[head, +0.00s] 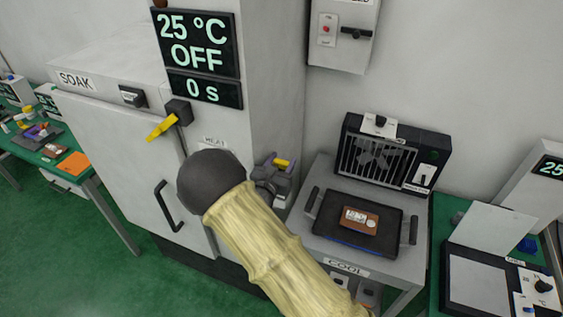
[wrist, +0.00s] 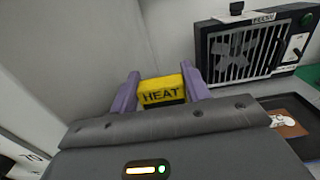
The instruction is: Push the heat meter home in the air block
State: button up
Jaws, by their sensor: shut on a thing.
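The heat meter (wrist: 163,92) is a small yellow block marked HEAT, with a dark lower part. In the wrist view it sits between the two purple fingers of my gripper (wrist: 161,78), which is shut on it. In the head view my gripper (head: 274,173) is beside the right side of the big SOAK cabinet, left of the cooling stand, with yellow of the heat meter (head: 282,163) showing at its tip. My own arm covers part of the area below. I cannot pick out the air block for certain in either view.
The SOAK cabinet (head: 115,160) has a yellow lever (head: 161,127) and a dark handle (head: 167,206). A fan unit (head: 392,155) stands behind a dark tray (head: 330,240) holding a brown board (head: 360,219). A switch box (head: 343,32) hangs on the wall.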

jog(key=shift+f+b, duration=1.25)
jog(key=shift+f, duration=0.4)
jog(key=o, duration=1.1)
jog(key=shift+c, duration=0.2)
jog(key=b+v, duration=0.5)
jog(key=v, duration=1.2)
jog(key=shift+s, duration=0.2)
jog(key=shift+a+r, duration=0.1)
